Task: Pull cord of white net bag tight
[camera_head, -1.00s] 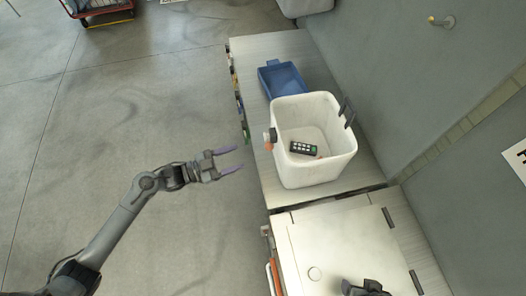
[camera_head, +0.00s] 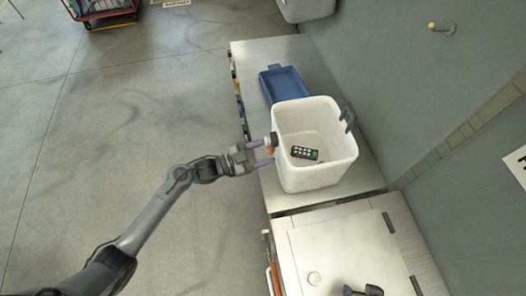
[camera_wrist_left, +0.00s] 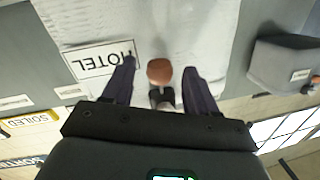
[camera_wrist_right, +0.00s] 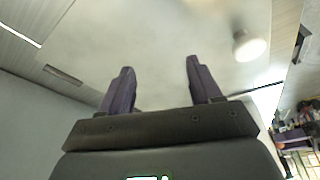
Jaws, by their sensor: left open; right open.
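The white bag (camera_head: 315,175) stands open on the bench like a square-sided tub; its net texture is not clear. A dark remote-like item (camera_head: 304,153) with pale buttons lies inside. At its left side are a brown-orange knob (camera_wrist_left: 160,70) and a black piece (camera_wrist_left: 162,97), apparently the cord's end; the cord itself cannot be made out. My left gripper (camera_head: 268,152) is open at that side, its purple fingers either side of the knob. My right gripper (camera_wrist_right: 160,80) is open and empty, facing a pale panel; in the head view only a dark part shows at the bottom edge.
A blue tray (camera_head: 284,82) lies behind the bag on the grey bench (camera_head: 262,55). A white lidded cabinet (camera_head: 340,245) adjoins the bench in front. A wall with a peg (camera_head: 442,28) bounds the right. Open floor (camera_head: 130,110) lies left.

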